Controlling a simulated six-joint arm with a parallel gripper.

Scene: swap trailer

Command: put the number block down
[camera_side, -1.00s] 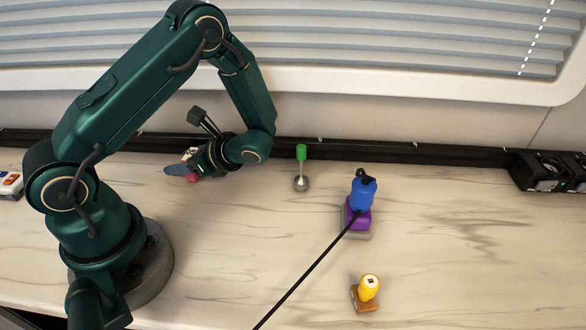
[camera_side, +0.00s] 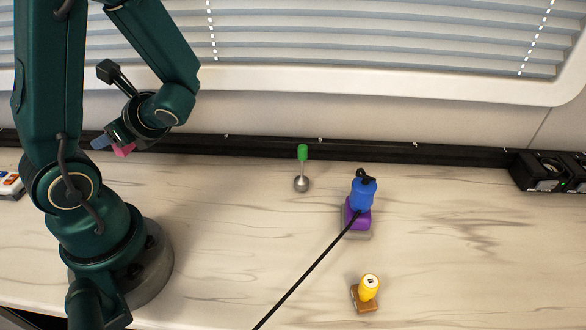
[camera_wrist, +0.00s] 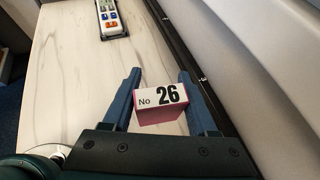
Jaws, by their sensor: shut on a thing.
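The number block (camera_wrist: 162,103) is pink with a white face that reads "No 26". In the wrist view it sits between the two fingers of my gripper (camera_wrist: 159,76). In the side view my gripper (camera_side: 111,143) is shut on the block and holds it raised at the left, towards the back edge of the counter. The pink of the block (camera_side: 123,151) shows below the fingers there. The gripper's far finger is partly hidden in the side view.
A white device with coloured buttons (camera_wrist: 110,18) lies on the counter (camera_side: 230,250) at the left. A black rail (camera_side: 260,145) runs behind.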

